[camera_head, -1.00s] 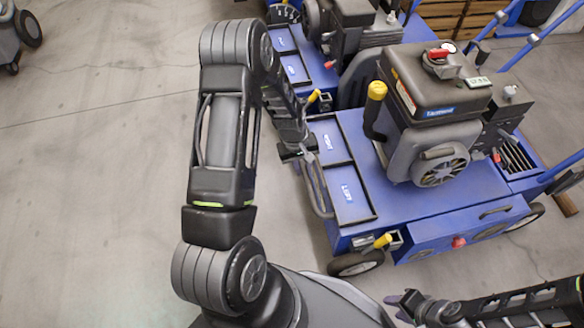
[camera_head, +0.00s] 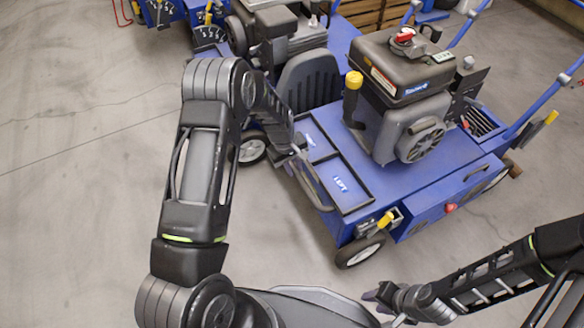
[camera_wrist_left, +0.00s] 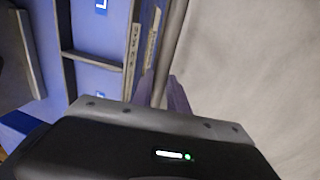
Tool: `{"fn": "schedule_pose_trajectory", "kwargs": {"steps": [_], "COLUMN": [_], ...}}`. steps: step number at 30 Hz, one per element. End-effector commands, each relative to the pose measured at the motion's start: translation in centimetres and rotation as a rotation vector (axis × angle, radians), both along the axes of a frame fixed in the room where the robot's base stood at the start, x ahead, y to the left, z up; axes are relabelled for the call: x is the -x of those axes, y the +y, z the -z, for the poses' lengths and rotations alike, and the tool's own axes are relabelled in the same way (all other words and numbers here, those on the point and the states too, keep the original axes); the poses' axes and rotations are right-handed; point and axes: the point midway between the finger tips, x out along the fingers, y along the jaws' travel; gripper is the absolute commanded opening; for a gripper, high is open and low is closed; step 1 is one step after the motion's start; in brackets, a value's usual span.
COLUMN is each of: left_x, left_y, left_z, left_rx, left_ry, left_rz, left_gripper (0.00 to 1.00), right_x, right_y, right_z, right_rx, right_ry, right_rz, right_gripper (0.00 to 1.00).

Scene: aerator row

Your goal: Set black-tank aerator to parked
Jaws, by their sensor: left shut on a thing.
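The black-tank aerator is a blue wheeled machine (camera_head: 410,205) with a black tank (camera_head: 400,62) on its engine. A tray on its near left deck carries a "LEFT" label. A grey loop bar (camera_head: 309,187) runs along that end. My left gripper (camera_head: 299,152) is at the upper part of this bar. In the left wrist view its purple fingers (camera_wrist_left: 163,92) are shut around a grey bar (camera_wrist_left: 169,50), beside the blue deck. My right gripper (camera_head: 375,296) is at the bottom, apart from the aerator; its jaw opening is unclear.
Another blue aerator (camera_head: 272,32) stands behind, with more blue equipment (camera_head: 165,12) at upper left. Wooden crates (camera_head: 375,14) are at the back. A yellow-handled lever (camera_head: 354,80) rises beside the engine. Floor (camera_head: 70,220) on the left is open.

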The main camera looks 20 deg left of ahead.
Motion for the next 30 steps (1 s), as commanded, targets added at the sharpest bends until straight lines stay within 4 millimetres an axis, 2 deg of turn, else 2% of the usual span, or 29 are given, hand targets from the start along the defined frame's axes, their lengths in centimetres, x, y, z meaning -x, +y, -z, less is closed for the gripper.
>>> {"fn": "schedule_pose_trajectory", "kwargs": {"steps": [5,6,14,23,26,30], "left_x": [0.2,0.2,0.1,0.1,0.2,0.5], "left_y": [0.2,0.2,0.2,0.2,0.2,0.5], "left_z": [0.0,0.0,0.0,-0.2,-1.0,-3.1], "left_rx": [-0.001,-0.001,-0.001,0.0,-0.001,0.0], "left_ry": [0.005,0.005,0.003,0.001,0.0,0.001], "left_rz": [-0.003,-0.003,-0.002,-0.002,-0.001,-0.002], "left_gripper": [0.0,0.21,0.41,0.41,0.41,0.41], "right_x": [0.0,0.0,0.0,0.0,0.1,0.2], "right_y": [0.0,0.0,0.0,0.0,0.1,0.2], "right_z": [-0.1,-0.1,0.0,-0.1,-0.4,-1.2], "right_rx": [0.0,0.0,0.0,0.0,-0.001,-0.004], "right_ry": [0.0,0.0,0.0,0.0,0.001,0.004], "right_rz": [0.0,0.0,0.0,0.0,-0.002,-0.006], "right_gripper": [0.36,0.36,0.36,0.36,0.36,0.36]}}
